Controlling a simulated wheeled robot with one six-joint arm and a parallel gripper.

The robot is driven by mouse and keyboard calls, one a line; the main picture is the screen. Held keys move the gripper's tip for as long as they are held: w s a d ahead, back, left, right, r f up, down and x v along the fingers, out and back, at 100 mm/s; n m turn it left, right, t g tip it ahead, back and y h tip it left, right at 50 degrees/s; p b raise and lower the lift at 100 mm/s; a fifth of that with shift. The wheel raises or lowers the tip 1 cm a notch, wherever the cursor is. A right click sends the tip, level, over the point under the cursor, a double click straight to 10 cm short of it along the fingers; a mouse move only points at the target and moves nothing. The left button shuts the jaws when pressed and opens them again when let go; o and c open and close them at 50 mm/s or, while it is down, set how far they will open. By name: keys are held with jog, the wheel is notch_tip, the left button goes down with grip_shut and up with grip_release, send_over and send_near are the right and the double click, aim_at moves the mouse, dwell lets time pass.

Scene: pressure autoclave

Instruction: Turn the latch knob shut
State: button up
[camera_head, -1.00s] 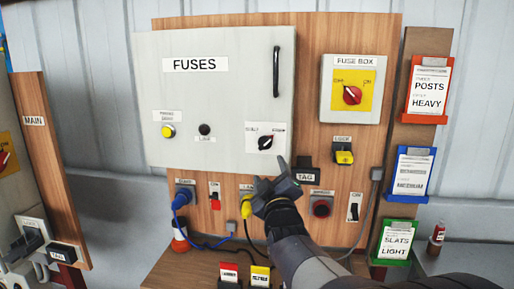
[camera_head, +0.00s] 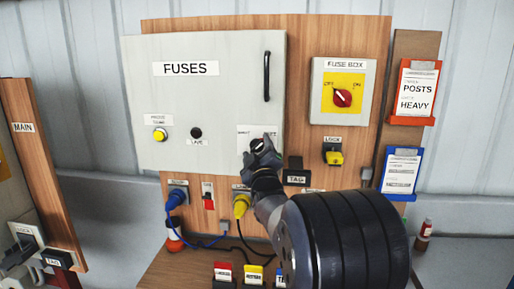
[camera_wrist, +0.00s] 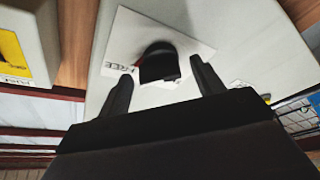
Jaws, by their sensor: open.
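The latch knob is a black knob on a white label plate on the grey FUSES door (camera_head: 215,95). In the wrist view the knob (camera_wrist: 158,62) shows clearly, with the word FREE beside it on its plate (camera_wrist: 118,45). In the head view my gripper (camera_head: 262,146) covers the knob and the lower part of the plate. My gripper (camera_wrist: 163,78) is open, with one finger on each side of the knob. A gap shows on both sides; whether the fingertips reach around it in depth is hard to tell.
The door has a black handle (camera_head: 267,76), a yellow button (camera_head: 159,134) and a dark indicator (camera_head: 196,133). To the right are the FUSE BOX (camera_head: 341,92) with its red rotary switch and a yellow lock (camera_head: 334,157). Blue (camera_head: 176,196) and yellow (camera_head: 241,205) plugs sit below.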

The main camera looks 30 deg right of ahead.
jog(key=shift+c, duration=0.4)
jog(key=c, duration=0.9)
jog(key=shift+o, duration=0.2)
